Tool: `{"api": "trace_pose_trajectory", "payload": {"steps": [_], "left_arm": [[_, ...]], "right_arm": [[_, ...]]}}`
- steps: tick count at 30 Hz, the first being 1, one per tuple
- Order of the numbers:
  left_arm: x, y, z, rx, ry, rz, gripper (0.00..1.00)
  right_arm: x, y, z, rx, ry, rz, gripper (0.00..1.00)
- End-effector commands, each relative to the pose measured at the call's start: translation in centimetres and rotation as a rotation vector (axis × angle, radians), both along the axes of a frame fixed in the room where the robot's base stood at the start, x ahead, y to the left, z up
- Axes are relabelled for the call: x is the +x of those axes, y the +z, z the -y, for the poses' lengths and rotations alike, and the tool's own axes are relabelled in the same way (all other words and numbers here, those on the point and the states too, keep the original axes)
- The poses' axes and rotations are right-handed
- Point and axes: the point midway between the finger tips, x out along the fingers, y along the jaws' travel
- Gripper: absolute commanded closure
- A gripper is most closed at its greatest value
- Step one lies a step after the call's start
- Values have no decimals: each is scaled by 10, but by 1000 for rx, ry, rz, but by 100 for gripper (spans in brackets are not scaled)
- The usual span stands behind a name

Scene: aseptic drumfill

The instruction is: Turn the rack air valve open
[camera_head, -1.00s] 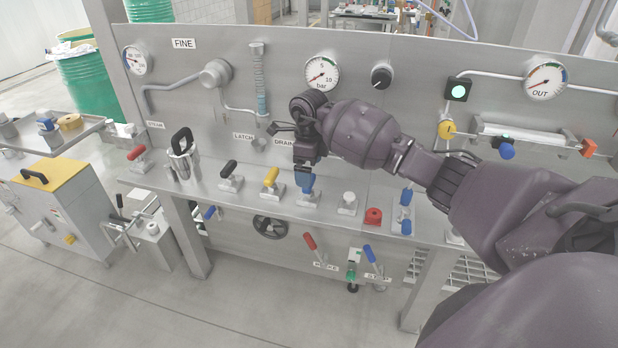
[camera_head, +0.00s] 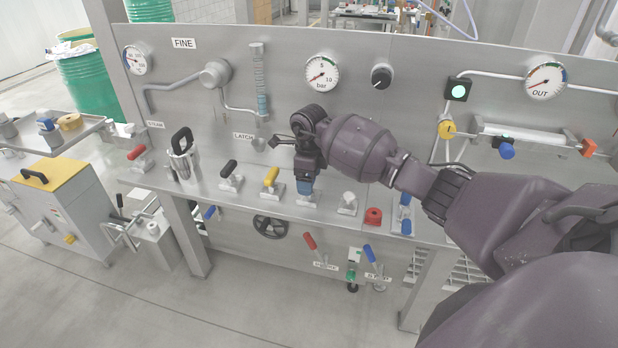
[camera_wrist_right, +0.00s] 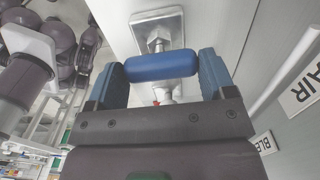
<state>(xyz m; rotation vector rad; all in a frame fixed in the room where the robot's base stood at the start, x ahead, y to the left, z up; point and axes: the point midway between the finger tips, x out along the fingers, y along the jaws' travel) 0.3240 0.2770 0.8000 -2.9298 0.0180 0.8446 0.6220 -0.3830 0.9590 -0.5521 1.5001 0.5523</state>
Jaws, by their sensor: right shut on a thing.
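The air valve has a blue cylindrical handle (camera_wrist_right: 160,67) on a metal stem and base plate in the right wrist view. My right gripper (camera_wrist_right: 163,78) is shut on this handle, with one blue finger at each end of it. In the head view my right gripper (camera_head: 305,185) points down at the valve's base (camera_head: 306,200) on the rack shelf. There the gripper hides most of the handle. A label reading AIR (camera_wrist_right: 304,80) is on the panel at the right of the wrist view. My left gripper is not in view.
On the shelf, a yellow-handled valve (camera_head: 271,178) and a black-handled one (camera_head: 229,170) stand left of my gripper. A bare metal knob (camera_head: 348,202) and a red button (camera_head: 373,216) stand right. The panel with a pressure gauge (camera_head: 322,72) rises behind.

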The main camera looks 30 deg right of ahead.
Motion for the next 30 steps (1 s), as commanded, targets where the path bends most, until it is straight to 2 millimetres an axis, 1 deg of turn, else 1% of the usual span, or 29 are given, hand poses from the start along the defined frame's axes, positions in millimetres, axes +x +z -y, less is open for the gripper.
{"api": "trace_pose_trajectory", "payload": {"steps": [7, 14, 27, 30], "left_arm": [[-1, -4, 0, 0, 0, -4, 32], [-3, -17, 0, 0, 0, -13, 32], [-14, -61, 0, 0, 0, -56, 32], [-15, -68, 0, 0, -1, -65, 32]], "right_arm": [[0, 0, 1, -1, 26, 1, 47], [0, -2, 1, -4, 140, 0, 47], [1, -4, 0, -1, 538, -3, 47], [1, -4, 0, -1, 634, -3, 47]]}}
